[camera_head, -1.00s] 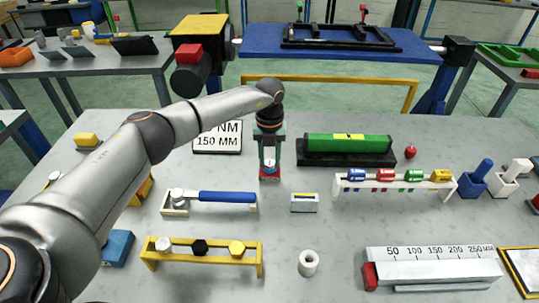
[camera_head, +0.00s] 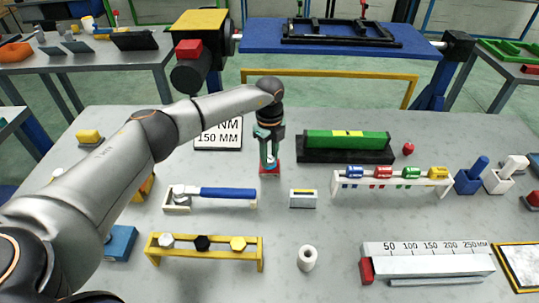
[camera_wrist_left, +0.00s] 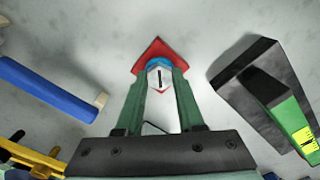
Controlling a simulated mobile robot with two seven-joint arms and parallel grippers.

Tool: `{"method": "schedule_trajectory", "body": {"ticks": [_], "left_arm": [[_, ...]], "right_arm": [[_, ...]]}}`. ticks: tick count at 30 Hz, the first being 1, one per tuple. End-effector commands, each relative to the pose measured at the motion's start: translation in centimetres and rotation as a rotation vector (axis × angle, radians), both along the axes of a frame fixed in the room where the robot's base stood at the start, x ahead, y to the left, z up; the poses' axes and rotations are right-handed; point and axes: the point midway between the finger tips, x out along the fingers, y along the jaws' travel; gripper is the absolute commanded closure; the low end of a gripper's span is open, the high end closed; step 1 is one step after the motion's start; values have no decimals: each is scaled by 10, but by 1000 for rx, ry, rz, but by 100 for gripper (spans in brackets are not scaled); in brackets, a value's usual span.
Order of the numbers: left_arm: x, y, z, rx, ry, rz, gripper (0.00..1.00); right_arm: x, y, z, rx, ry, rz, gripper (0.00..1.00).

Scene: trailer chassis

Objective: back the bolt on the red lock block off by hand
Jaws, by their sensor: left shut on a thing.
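The red lock block (camera_head: 270,172) stands on the grey table in the middle of the head view. In the left wrist view the red block (camera_wrist_left: 149,50) shows behind the fingertips. A white bolt head (camera_wrist_left: 159,77) with a dark line across it and a blue ring (camera_wrist_left: 158,62) beside it sits over the block. My left gripper (camera_head: 268,158) points down over the block. In the wrist view its green fingers (camera_wrist_left: 160,88) are shut on the bolt head, one on each side. The bolt's shank is hidden. My right gripper is not in view.
A blue-handled wrench (camera_head: 226,193) lies in a holder left of the block. A green bar in a black cradle (camera_head: 346,157) stands to the right. A small grey block with a yellow top (camera_head: 303,198) and a yellow bolt rack (camera_head: 204,262) are nearer the front.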

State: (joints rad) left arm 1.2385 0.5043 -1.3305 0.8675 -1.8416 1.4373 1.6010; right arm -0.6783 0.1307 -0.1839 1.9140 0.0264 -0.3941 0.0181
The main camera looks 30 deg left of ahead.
Motion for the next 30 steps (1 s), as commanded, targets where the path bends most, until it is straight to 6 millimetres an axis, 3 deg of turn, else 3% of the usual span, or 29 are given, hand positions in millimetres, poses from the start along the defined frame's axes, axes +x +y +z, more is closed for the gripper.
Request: {"method": "schedule_trajectory", "body": {"ticks": [1,20,21,29,30], "left_arm": [[-4,-1,-6,0,11,15,100],[-4,-1,-6,1,11,67,100],[-4,-1,-6,1,11,66,62],[-2,0,-4,1,7,67,32],[-2,0,-4,1,6,67,32]], "right_arm": [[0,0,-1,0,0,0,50],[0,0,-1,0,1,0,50],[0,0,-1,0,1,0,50],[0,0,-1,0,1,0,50],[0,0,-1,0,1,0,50]]}}
